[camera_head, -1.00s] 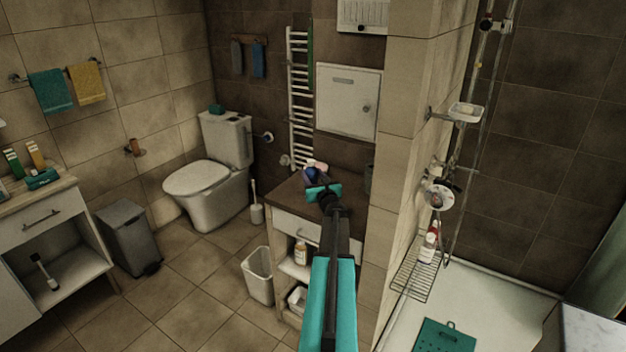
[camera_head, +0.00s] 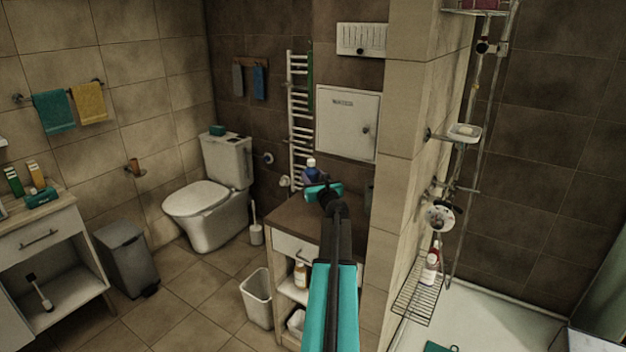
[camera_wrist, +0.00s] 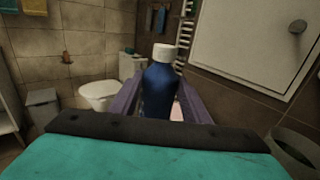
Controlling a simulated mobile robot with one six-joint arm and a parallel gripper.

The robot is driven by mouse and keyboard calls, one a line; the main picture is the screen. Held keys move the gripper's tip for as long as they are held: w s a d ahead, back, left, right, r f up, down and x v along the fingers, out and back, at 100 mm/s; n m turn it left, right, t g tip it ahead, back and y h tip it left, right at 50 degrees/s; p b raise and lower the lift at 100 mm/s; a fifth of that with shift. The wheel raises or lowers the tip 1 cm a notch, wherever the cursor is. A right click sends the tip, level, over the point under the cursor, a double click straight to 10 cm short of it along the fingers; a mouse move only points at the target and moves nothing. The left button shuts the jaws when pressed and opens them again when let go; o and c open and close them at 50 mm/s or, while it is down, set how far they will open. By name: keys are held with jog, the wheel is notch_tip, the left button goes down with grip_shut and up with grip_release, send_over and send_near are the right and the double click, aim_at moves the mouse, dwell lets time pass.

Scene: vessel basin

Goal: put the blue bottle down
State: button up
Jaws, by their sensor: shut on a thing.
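The blue bottle (camera_head: 311,172) with a white cap stands upright between the fingers of my gripper (camera_head: 314,180), over the brown-topped cabinet (camera_head: 292,214). In the wrist view the bottle (camera_wrist: 159,92) sits between the two purple fingers of my gripper (camera_wrist: 160,88), which are shut on it. Its lower end is hidden behind the gripper body, so I cannot tell whether it touches the top. Part of something pale pink shows just behind the bottle in the wrist view.
The wall and a white wall cabinet (camera_head: 347,122) stand behind the brown top, with a towel radiator (camera_head: 298,110) to the left. A tiled pillar (camera_head: 398,180) bounds it on the right. The brown top's front left is clear. A white bin (camera_head: 257,297) stands on the floor beside the cabinet.

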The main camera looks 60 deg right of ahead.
dwell(0.4)
jog(key=w+a+f+n+t+y, duration=0.15)
jog(key=w+a+n+y, duration=0.35)
jog(key=a, duration=0.8)
jog(key=w+a+f+n+t+y, duration=0.15)
jog(key=w+a+y, duration=0.25)
jog(key=w+a, duration=0.6)
jog(key=w+a+f+n+t+y, duration=0.1)
jog(key=w+a+f+n+y, duration=0.2)
jog(key=a, duration=1.2)
jog(key=s+a+n+g+y, duration=0.1)
jog(key=a+n+g+y, duration=0.1)
jog(key=a, duration=1.1)
jog(key=s+a+f+n+g+y, duration=0.1)
jog(key=s+a+n+g+y, duration=0.1)
jog(key=a+y, duration=0.5)
jog(key=s+a+f+n+g+y, duration=0.1)
jog(key=a+n+g+y, duration=0.2)
jog(key=a, duration=1.6)
jog(key=shift+s+a+f+n+y, duration=0.15)
jog(key=shift+s+a+n+y, duration=0.15)
jog(key=shift+n+y, duration=0.9)
